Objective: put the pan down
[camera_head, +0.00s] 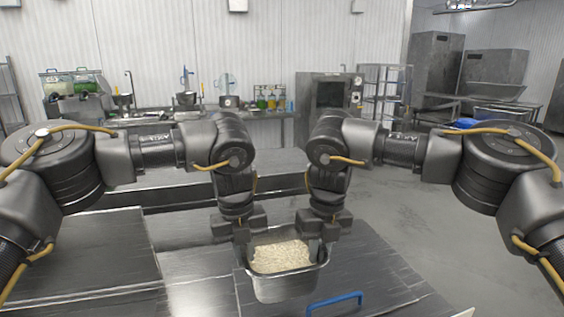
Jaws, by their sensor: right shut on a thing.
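The metal pan (286,289) holds pale rice (281,256) and sits level at the front centre of the head view. My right gripper (318,250) is shut on the pan at its right rim. My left gripper (242,248) is at the pan's left rim; its fingers are partly hidden and I cannot tell whether they are closed. The pan is over the steel table (190,262); I cannot tell whether its base touches the surface.
A blue handle (335,302) lies just in front and right of the pan. Bare tabletop extends to the left. Behind, a long counter (160,121) carries bottles and kitchen items beside a steel oven (328,96). Open floor (415,210) lies to the right.

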